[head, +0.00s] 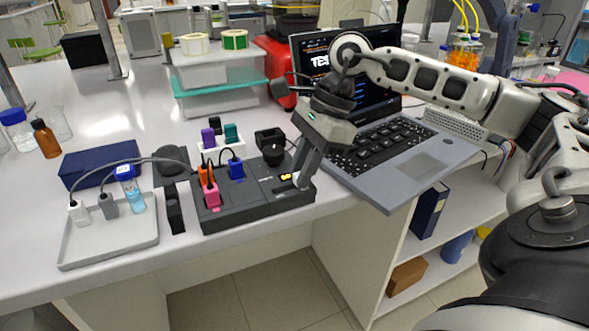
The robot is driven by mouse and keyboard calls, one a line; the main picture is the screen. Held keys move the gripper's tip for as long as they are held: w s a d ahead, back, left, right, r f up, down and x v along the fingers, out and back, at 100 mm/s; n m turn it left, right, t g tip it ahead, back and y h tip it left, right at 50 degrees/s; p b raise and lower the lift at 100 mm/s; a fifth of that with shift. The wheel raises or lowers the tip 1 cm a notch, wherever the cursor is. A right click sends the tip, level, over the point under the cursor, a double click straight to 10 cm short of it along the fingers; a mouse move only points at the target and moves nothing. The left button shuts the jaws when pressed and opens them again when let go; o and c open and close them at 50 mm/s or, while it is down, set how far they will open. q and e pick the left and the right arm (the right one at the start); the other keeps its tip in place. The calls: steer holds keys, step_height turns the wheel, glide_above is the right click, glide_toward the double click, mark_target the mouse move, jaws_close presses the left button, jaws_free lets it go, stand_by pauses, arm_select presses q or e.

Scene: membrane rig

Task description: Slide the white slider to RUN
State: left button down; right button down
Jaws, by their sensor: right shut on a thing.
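The rig is a dark grey box (240,208) near the front edge of the white bench. On its right end are a small yellow light (286,177) and a slot with light markings. The white slider (296,178) is mostly hidden by my right gripper. My right gripper (300,182) points down at the right end of the box, its fingers shut on the slider. I cannot read the RUN label or tell the slider's exact position in the slot. My left gripper is out of view.
An open laptop (415,165) stands right of the box, under my right arm. Left are a light tray (85,245) with a small bottle and cabled plugs, and a blue case (110,165).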

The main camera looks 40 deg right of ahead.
steer(key=c, duration=1.3)
jaws_free()
steer(key=shift+s+d, duration=0.1)
steer(key=shift+d, duration=0.15)
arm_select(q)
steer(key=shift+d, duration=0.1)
arm_select(e)
steer(key=shift+r, duration=0.2)
arm_select(q)
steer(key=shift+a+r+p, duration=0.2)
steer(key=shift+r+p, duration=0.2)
steer(key=shift+p, duration=0.6)
arm_select(e)
steer(key=v, duration=1.5)
steer(key=shift+r, duration=0.3)
